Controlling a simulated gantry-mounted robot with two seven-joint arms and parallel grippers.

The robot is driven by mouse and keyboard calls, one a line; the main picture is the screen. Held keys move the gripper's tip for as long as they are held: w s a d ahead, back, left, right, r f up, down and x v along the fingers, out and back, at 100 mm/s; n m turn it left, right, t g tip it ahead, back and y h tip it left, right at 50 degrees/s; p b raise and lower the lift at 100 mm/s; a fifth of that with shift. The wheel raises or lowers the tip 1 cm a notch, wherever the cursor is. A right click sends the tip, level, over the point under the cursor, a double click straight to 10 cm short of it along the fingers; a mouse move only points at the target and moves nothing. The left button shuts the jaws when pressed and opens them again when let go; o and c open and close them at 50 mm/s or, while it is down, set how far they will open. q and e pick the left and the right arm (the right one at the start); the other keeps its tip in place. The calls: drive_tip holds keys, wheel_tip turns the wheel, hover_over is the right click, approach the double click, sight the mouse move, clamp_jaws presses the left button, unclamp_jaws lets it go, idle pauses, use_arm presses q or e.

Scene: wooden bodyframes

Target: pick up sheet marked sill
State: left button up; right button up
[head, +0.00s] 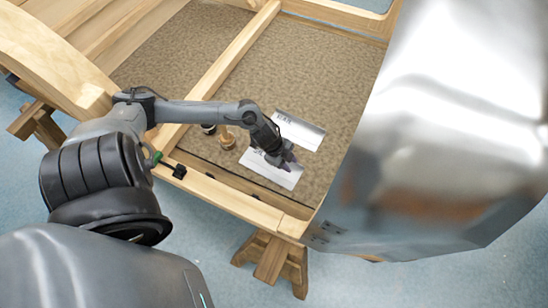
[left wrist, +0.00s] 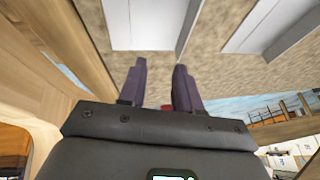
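Two white sheets lie on the brown textured panel in the head view. The near sheet (head: 284,179) is partly covered by my left gripper (head: 289,160); the far sheet (head: 302,131) lies just beyond it. Both carry small dark print, too small to read, so I cannot tell which is marked sill. In the left wrist view, my left gripper (left wrist: 160,66) has its two dark fingers apart with nothing between them. One sheet (left wrist: 140,24) lies ahead of the fingers and another (left wrist: 258,24) to the right. My right gripper is not in view.
A wooden frame rail (head: 232,66) runs beside the sheets, and the front rail (head: 235,200) borders the panel. A small round wooden object (head: 226,138) and a dark one (head: 208,128) stand left of the gripper. A large shiny metallic surface hides the right side.

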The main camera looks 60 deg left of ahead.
use_arm(q)
drive_tip(key=s+a+r+g, duration=0.2)
drive_tip(key=a+r, duration=0.2)
drive_tip(key=a, duration=0.7)
drive_tip(key=shift+n, duration=0.4)
drive_tip(key=shift+b+x, duration=1.35)
drive_tip(key=shift+x, duration=3.65)
drive_tip(key=shift+s, duration=0.2)
drive_tip(key=shift+c, duration=0.2)
clamp_jaws()
